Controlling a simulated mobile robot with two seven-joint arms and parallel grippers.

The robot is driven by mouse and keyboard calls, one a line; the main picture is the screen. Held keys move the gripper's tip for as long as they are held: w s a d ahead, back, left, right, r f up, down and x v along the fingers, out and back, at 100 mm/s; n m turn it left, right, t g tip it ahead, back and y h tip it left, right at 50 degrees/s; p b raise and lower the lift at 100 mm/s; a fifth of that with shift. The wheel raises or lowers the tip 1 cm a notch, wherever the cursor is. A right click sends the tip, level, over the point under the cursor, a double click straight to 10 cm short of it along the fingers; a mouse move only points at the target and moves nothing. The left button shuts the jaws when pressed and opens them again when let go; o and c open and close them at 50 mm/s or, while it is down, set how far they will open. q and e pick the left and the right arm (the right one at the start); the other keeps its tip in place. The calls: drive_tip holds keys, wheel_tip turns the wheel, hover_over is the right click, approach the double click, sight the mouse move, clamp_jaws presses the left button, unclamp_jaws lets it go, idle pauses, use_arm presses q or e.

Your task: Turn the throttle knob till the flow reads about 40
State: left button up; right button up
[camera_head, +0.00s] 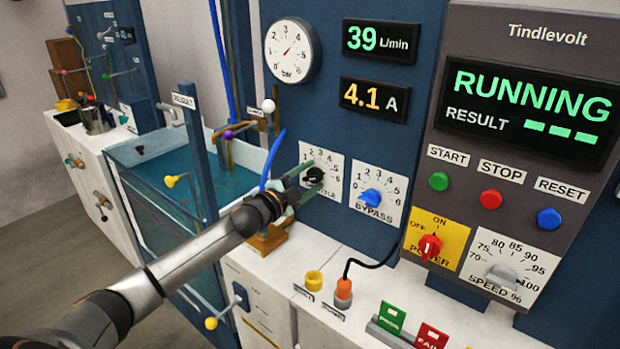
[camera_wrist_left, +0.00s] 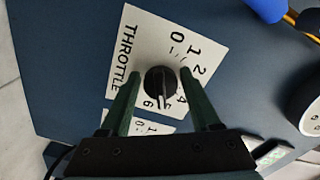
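The black throttle knob (camera_head: 314,175) sits on a white dial plate marked THROTTLE on the blue panel. In the left wrist view the knob (camera_wrist_left: 160,82) has its white pointer line turned toward about the 5 mark. My left gripper (camera_head: 307,178) is at the knob. Its two green fingers stand on either side of the knob (camera_wrist_left: 160,75), with a visible gap on each side, so it looks open around it. The green flow display (camera_head: 380,39) reads 39 L/min. My right gripper is in neither view.
The blue BYPASS knob (camera_head: 371,198) is just right of the throttle plate. A round pressure gauge (camera_head: 292,50) and a 4.1 A display (camera_head: 375,98) are above. The control box screen (camera_head: 530,108) reads RUNNING. A water tank (camera_head: 160,185) stands left.

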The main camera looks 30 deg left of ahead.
use_arm(q)
drive_tip(key=shift+o, duration=1.2)
drive_tip(key=shift+s+a+f, duration=0.1)
drive_tip(key=shift+s, duration=0.4)
drive_tip(key=s+b, duration=0.1)
drive_tip(key=s, duration=1)
drive_tip(key=shift+s+a, duration=0.25)
drive_tip(key=shift+a, duration=0.15)
